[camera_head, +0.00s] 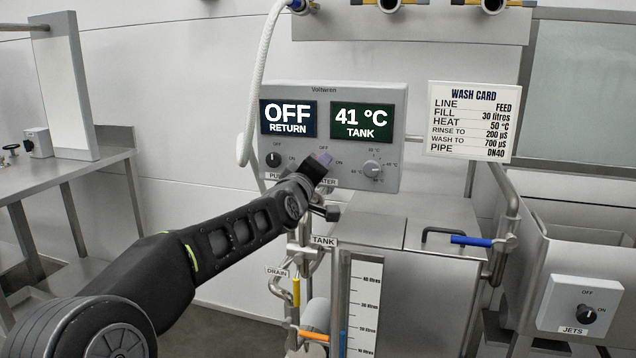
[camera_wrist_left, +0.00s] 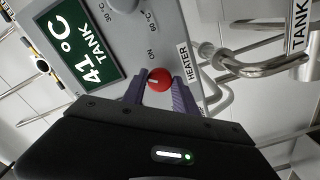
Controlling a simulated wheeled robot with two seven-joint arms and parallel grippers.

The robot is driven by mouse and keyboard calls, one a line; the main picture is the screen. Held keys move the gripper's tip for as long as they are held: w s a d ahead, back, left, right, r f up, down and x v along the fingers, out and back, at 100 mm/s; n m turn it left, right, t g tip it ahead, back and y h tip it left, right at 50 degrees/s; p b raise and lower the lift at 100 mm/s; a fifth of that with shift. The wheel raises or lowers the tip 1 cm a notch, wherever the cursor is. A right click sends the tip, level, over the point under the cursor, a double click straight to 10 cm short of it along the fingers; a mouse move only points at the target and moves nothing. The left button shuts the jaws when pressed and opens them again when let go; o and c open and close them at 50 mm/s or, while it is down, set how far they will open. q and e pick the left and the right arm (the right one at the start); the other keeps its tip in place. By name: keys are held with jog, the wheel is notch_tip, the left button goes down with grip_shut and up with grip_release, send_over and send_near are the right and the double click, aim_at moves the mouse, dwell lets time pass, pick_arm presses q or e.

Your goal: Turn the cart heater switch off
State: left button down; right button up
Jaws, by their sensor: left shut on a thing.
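The control box (camera_head: 290,92) on the back wall has an OFF RETURN display (camera_head: 288,119) and a 41 °C TANK display (camera_head: 361,121). My left gripper (camera_head: 322,160) is at the box's lower middle and covers the heater switch in the head view. In the left wrist view the heater switch is a red round knob (camera_wrist_left: 159,79), and the purple fingers of my left gripper (camera_wrist_left: 158,88) are shut on its sides. The knob's white mark points left in that view, away from the HEATER label (camera_wrist_left: 187,64) and not at the ON label above. My right gripper is not in view.
The black pump knob (camera_head: 274,160) is left of my gripper and the grey temperature dial (camera_head: 372,169) right of it. A white hose (camera_head: 252,110) hangs left of the box. The steel tank (camera_head: 420,260) and its pipes stand below. A JETS switch box (camera_head: 585,306) is at right.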

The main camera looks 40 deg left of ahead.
pick_arm(q)
jog(key=shift+n+b, duration=1.35)
jog(key=shift+n, duration=2.15)
jog(key=c, duration=1)
grip_release()
jog(key=v, duration=0.7)
jog(key=shift+s+d+p, duration=0.15)
jog(key=shift+s+p, duration=0.25)
jog(key=shift+p, duration=0.05)
